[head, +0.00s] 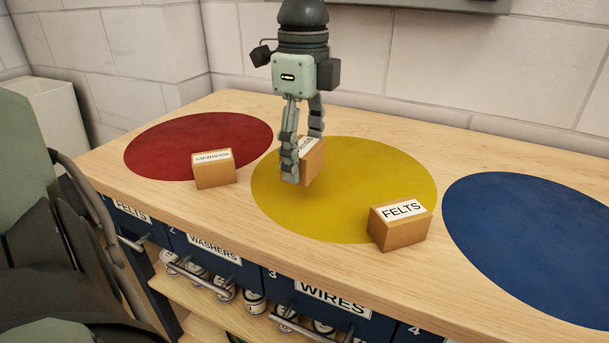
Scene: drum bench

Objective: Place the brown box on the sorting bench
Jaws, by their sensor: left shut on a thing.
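My left gripper (302,160) points down over the bench and is shut on a small brown box (315,163). The box has a white label on top, partly covered by the fingers. It is over the upper left part of the yellow circle (375,190) on the wooden sorting bench (120,170). I cannot tell whether its underside touches the bench. Two other brown boxes are on the bench: one labelled FELTS (398,230) at the front right edge of the yellow circle, and one with an unreadable label (214,172) at the red circle's lower edge. My right gripper is not in view.
A red circle (190,140) lies to the left and a blue circle (530,240) to the right; the blue one is empty. Blue drawers labelled WASHERS (215,250) and WIRES (330,300) are under the front edge, above a shelf with cans. A block wall stands behind.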

